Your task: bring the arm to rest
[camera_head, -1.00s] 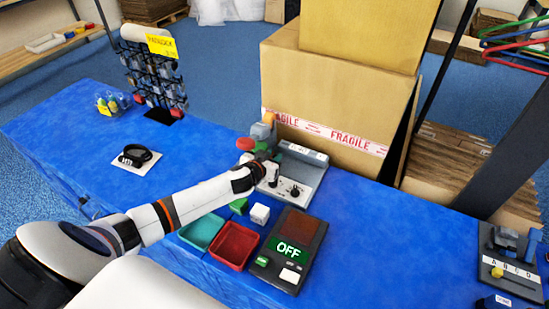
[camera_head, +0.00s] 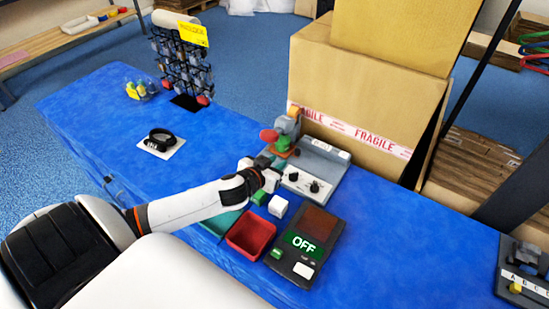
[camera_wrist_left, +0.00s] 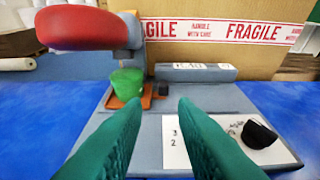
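My left arm reaches in from the left over the blue table. Its gripper (camera_head: 273,162) is beside a grey device (camera_head: 318,177) with a red rounded part (camera_head: 269,136) on top. In the left wrist view the two green fingers of the left gripper (camera_wrist_left: 156,103) are apart with nothing between them. Beyond them a green cup-shaped piece (camera_wrist_left: 127,82) sits on an orange base (camera_wrist_left: 134,98), below and to the right of the red part (camera_wrist_left: 75,27). The fingers look apart from it. My right gripper is not in view.
Near the arm are a red tray (camera_head: 251,234), a teal tray (camera_head: 222,222), a white cube (camera_head: 278,206) and a box reading OFF (camera_head: 306,243). Large cartons (camera_head: 365,95) stand behind the device. A rack (camera_head: 183,70) and black ring (camera_head: 160,139) are left. Table between is clear.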

